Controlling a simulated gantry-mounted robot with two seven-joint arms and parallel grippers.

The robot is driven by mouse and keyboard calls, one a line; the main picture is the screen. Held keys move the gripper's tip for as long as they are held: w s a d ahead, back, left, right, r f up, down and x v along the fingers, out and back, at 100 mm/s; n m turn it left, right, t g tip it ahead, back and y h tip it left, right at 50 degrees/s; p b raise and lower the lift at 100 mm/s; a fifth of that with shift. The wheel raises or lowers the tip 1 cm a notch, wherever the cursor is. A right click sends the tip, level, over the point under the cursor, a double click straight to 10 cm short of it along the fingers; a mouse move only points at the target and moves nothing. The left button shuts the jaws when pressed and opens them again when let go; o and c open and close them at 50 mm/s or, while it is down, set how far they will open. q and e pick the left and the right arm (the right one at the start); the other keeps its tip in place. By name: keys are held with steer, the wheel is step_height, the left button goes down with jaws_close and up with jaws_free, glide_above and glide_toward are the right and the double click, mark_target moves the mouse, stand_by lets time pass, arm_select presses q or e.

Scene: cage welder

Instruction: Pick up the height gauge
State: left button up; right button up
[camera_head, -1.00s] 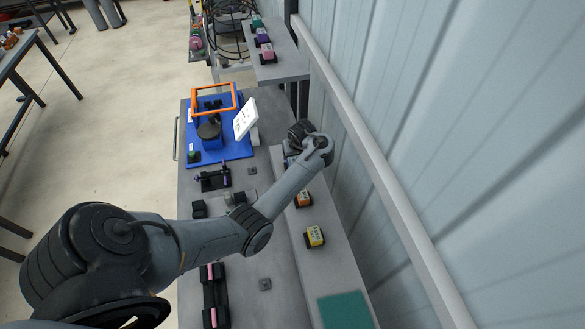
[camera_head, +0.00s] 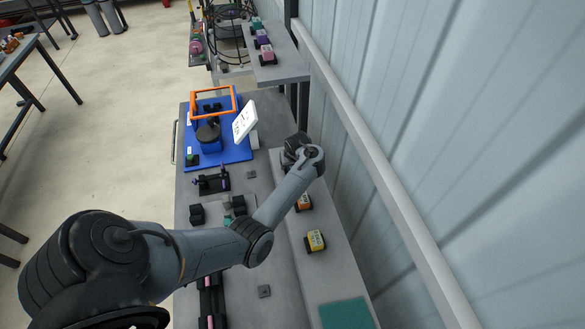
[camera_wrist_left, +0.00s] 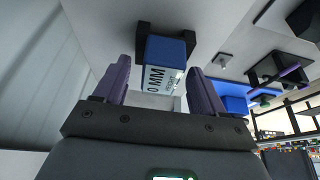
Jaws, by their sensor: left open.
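A blue block (camera_wrist_left: 165,52) with a white label ending in "0 MM" sits in a black holder (camera_wrist_left: 190,40) in the left wrist view. It appears to be a gauge, but I cannot read its full label. My left gripper (camera_wrist_left: 159,66) is open, with its two purple fingers on either side of the block's labelled end. I see no clear contact. In the head view my left gripper (camera_head: 293,150) is over the raised ledge along the wall, and my wrist hides the blue block there. My right gripper is not in view.
An orange block (camera_head: 304,202) and a yellow block (camera_head: 316,240) stand nearer on the same ledge, before a green mat (camera_head: 345,314). A blue base (camera_head: 238,153) with an orange frame (camera_head: 193,104) and a white panel (camera_head: 245,121) stand left of my gripper. The wall (camera_head: 450,120) is close on the right.

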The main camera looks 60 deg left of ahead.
arm_select(q)
steer(key=c, duration=1)
steer(key=shift+r, duration=0.1)
